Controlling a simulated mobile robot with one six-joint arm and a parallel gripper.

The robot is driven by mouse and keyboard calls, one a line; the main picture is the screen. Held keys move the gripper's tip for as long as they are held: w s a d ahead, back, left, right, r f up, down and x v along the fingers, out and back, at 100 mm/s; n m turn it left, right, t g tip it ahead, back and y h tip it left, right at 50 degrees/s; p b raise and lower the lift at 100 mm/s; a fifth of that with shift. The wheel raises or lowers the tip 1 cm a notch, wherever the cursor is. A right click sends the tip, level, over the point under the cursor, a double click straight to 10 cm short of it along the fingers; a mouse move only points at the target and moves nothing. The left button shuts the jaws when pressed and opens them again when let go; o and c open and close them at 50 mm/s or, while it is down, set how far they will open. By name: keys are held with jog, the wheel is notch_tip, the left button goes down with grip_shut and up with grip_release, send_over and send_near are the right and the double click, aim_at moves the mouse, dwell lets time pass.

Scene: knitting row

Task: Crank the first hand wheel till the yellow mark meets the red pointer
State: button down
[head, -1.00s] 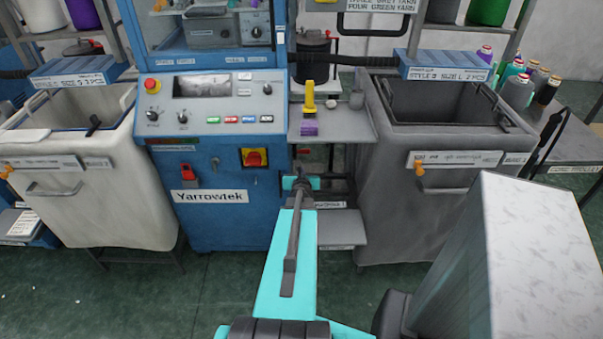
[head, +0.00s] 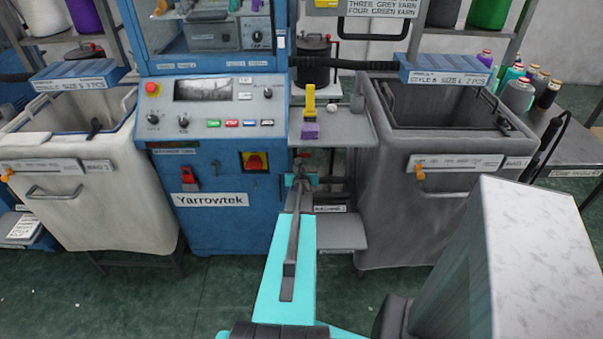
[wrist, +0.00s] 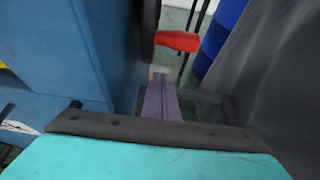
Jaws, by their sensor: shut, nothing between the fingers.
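The hand wheel (wrist: 149,28) shows edge-on in the wrist view as a dark rim beside the blue machine. Its red handle (wrist: 178,41) sticks out to the right, and in the head view a small red bit (head: 304,155) shows just beyond my gripper. My gripper (wrist: 162,80) is shut and empty, its fingers pointing forward below the handle and apart from it in the wrist view. In the head view my gripper (head: 302,178) is low, beside the machine's right side. I cannot make out the yellow mark or the red pointer.
The blue Yarrowtek machine (head: 222,221) stands close on the left. A grey bin (head: 392,215) stands close on the right, leaving a narrow gap. A shelf (head: 350,126) with a yellow tool (head: 309,99) and a purple block (head: 310,131) lies above my gripper.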

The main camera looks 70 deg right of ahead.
jog(key=shift+d+r+p, duration=0.15)
jog(key=shift+r+p, duration=1.6)
jog(key=shift+r, duration=0.25)
jog(key=shift+r, duration=0.1)
jog(key=shift+w+r+p, duration=0.1)
jog(key=shift+r+p, duration=0.65)
jog(key=shift+p, duration=0.25)
jog(key=shift+f, duration=0.1)
notch_tip(320, 180, down, 4)
jog(key=a+b, duration=0.1)
jog(key=b, duration=0.4)
jog(key=d+r+p+v, duration=0.1)
jog(key=r+p+v, duration=0.1)
jog(key=v, duration=0.8)
jog(key=shift+p, duration=0.4)
jog(key=shift+n, duration=0.3)
